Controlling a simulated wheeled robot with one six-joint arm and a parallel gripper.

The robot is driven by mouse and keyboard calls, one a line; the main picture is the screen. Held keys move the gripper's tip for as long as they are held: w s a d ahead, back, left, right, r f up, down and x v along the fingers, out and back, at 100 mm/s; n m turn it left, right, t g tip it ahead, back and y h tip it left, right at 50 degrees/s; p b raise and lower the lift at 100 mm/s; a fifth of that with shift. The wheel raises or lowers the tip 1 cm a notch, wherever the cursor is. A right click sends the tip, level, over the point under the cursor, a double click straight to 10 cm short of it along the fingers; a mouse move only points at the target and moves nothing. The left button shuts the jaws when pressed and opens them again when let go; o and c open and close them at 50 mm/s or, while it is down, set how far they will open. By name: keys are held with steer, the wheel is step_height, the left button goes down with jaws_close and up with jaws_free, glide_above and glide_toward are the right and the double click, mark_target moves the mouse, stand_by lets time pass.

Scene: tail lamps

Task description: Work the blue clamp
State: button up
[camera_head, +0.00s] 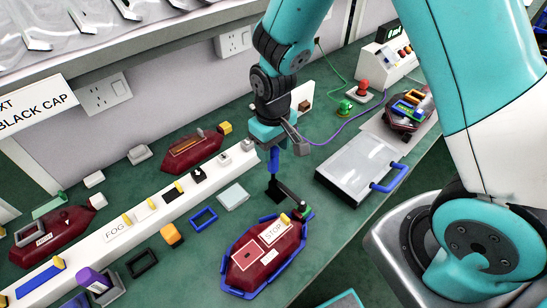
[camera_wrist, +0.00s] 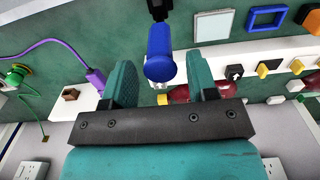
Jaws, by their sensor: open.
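The blue clamp has an upright blue handle (camera_head: 274,163) on a black base and arm (camera_head: 280,190), beside the top end of the blue-edged fixture. In the wrist view the rounded blue handle end (camera_wrist: 160,66) shows between my fingertips, with a gap on both sides. My gripper (camera_head: 277,143) is open just above the handle and points down at it; its two teal fingers (camera_wrist: 162,78) also show in the wrist view. A dark red lamp (camera_head: 285,257) marked STOP lies in the blue fixture (camera_head: 232,292). The clamp's black arm reaches toward the lamp's upper right end.
A clear-lidded tray (camera_head: 357,168) with a blue handle lies to the right. A long white rail (camera_head: 145,222) with small coloured parts runs along the left. Another red lamp (camera_head: 190,150) lies behind it. A red button and a green button stand at the back right.

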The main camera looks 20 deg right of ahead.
mark_target(273, 167)
steer(key=shift+f, duration=2.3)
steer(key=shift+c, duration=0.2)
jaws_close()
